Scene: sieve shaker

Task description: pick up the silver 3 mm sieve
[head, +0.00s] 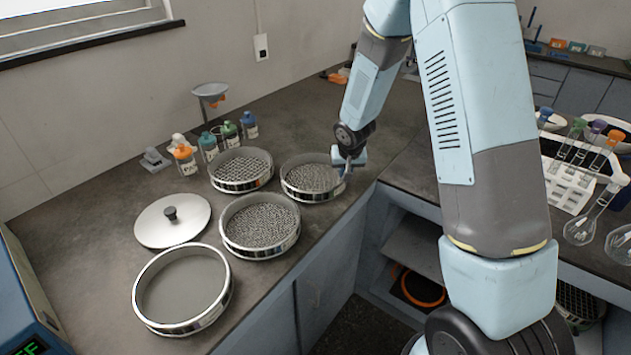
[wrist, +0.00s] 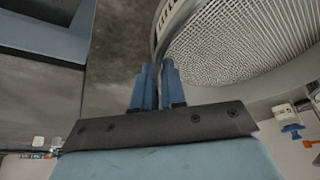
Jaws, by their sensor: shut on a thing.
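A round silver sieve (head: 310,181) with a grey wire mesh is at the back right of the group on the dark counter. My gripper (head: 347,165) is at its right rim. In the wrist view, my gripper's blue fingers (wrist: 158,85) are shut on the rim of this sieve (wrist: 240,45), with the mesh to their right. The sieve looks level and on or very near the counter. I cannot read its mesh size. A coarser-looking silver sieve (head: 241,171) stands close to its left, and another silver sieve (head: 260,226) stands in front.
A silver pan (head: 182,290) and a lid with a dark knob (head: 172,220) lie at the front left. Small bottles (head: 208,146) stand behind the sieves. The counter's edge (head: 352,213) is close on the right. A white tube rack (head: 575,180) stands on the right counter.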

